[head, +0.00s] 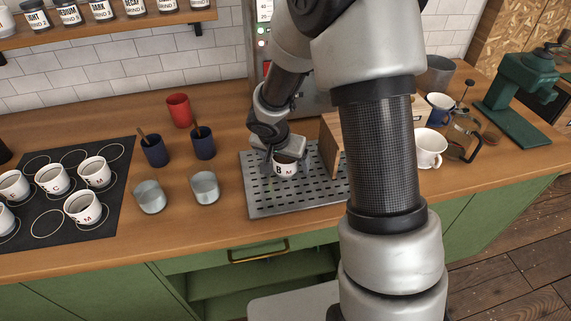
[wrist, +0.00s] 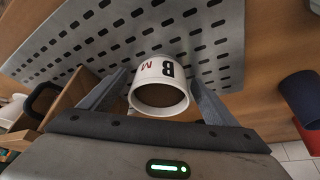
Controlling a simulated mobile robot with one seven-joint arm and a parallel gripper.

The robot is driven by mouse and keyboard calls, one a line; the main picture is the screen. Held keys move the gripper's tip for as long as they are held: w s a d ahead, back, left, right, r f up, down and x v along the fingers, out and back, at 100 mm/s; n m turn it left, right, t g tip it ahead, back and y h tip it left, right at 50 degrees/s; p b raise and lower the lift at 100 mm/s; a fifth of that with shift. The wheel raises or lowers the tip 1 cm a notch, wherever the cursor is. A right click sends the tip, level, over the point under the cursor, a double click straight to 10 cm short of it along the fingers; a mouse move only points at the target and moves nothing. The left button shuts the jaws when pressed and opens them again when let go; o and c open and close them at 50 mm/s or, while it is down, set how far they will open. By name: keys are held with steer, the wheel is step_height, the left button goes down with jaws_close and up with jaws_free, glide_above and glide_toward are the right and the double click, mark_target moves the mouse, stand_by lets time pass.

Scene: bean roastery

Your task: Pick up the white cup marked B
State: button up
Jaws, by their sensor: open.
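The white cup marked B (head: 286,168) stands upright on the slotted metal tray (head: 262,201), and dark contents show inside it. In the wrist view the cup (wrist: 160,78) sits between the two open fingers of my gripper (wrist: 158,100), with its B and a red M facing the camera upside down. A narrow gap shows on the cup's sides, so the fingers do not seem to press on it. In the head view my gripper (head: 277,158) is at the cup, and my arm hides part of the tray's right side.
A wooden box (head: 331,143) stands close on the right of the cup. Two grey cups (head: 150,197) and two dark blue cups (head: 203,143) stand to the left. Several white cups sit on a black mat (head: 117,180). A white cup (head: 429,148) and a green grinder (head: 515,95) are at right.

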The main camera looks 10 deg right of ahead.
steer(key=c, duration=1.3)
steer(key=shift+c, duration=1.2)
steer(key=shift+r, duration=0.1)
